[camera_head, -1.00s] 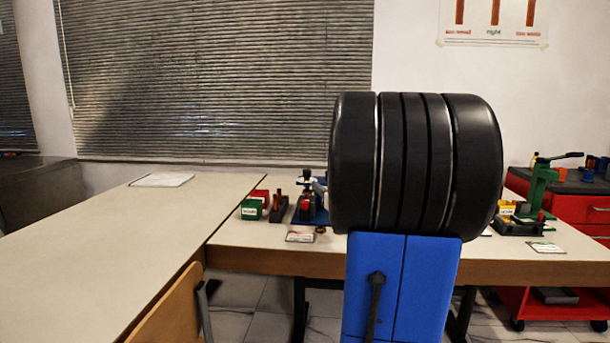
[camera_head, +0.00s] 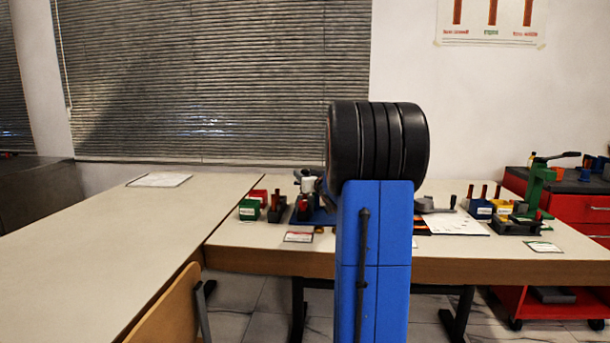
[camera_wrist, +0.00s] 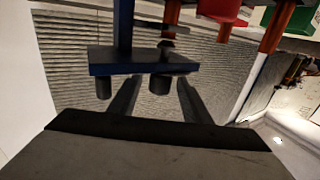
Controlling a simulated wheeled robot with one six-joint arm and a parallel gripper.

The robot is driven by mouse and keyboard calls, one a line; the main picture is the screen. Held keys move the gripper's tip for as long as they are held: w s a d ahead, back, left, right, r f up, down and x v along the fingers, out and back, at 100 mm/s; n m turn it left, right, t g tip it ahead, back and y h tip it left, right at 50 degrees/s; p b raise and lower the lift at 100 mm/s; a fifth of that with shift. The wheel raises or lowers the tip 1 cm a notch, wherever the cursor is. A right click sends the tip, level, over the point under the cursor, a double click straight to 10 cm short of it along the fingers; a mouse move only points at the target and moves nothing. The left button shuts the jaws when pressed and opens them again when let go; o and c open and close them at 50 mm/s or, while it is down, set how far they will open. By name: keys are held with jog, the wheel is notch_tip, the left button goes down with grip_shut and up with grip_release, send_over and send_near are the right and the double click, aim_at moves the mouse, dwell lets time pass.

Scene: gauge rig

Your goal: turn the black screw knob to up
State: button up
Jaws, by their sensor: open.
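In the wrist view, a blue plate (camera_wrist: 140,67) with an upright bar crosses the upper middle. A short black cylinder (camera_wrist: 160,86) sticks out of it between the fingers of my gripper (camera_wrist: 157,82), and a second black cylinder (camera_wrist: 103,88) is left of them. I cannot tell which, if either, is the black screw knob, or whether the fingers touch anything. My gripper is open. In the head view, the blue-based rig (camera_head: 320,216) with red, white and black parts stands on the bench, partly hidden behind my blue arm, which also hides the gripper.
A green bin (camera_head: 249,209) and a card (camera_head: 298,237) lie left of the rig on the bench (camera_head: 260,240). Several bins and a green press (camera_head: 540,185) stand at the right. Red rods (camera_wrist: 273,30) and a red part (camera_wrist: 217,10) are near the gripper.

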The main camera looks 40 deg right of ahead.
jog(key=shift+w+d, duration=0.2)
jog(key=shift+w, duration=0.3)
jog(key=c, duration=1)
jog(key=shift+c, duration=0.2)
jog(key=shift+d+y, duration=0.1)
jog(key=shift+y, duration=0.2)
jog(key=shift+r+n+t+y, duration=0.1)
jog(key=shift+n+t+y, duration=0.2)
jog(key=shift+n+y, duration=0.15)
jog(key=shift+n+t+y, duration=0.3)
jog(key=shift+n+y, duration=1.55)
jog(key=shift+y, duration=0.9)
